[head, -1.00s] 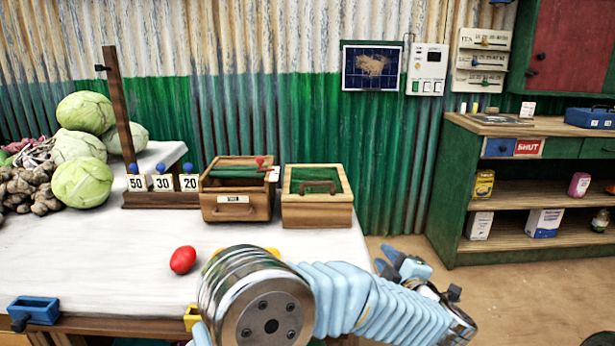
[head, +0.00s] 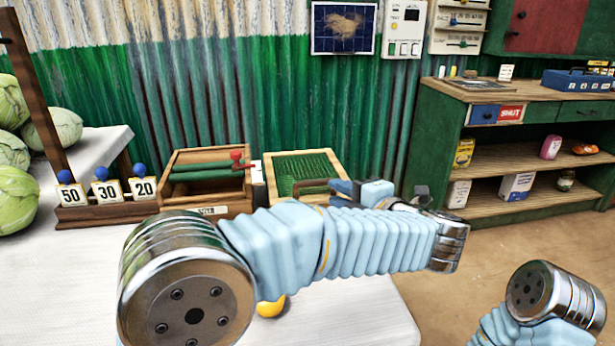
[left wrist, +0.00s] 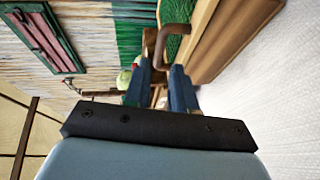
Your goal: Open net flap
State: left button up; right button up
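The net flap (head: 300,168) is green mesh in a pale wooden frame, lying on the right-hand wooden box (head: 268,180). Its curved brown handle (head: 312,185) shows beside my left gripper (head: 338,188). In the left wrist view the two blue fingers (left wrist: 162,84) stand apart with a gap between them. The box (left wrist: 235,40) is to the right there. My left arm hides the box's front. My right gripper is out of view; only part of that arm shows at lower right.
A yellow round thing (head: 271,307) lies on the white table (head: 370,315). Green shelves (head: 440,150) stand at right.

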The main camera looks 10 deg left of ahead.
aim_at(318, 184)
pick_arm(q)
jog(key=p+x, duration=0.1)
jog(key=x, duration=0.9)
jog(key=shift+a, duration=0.1)
grip_shut()
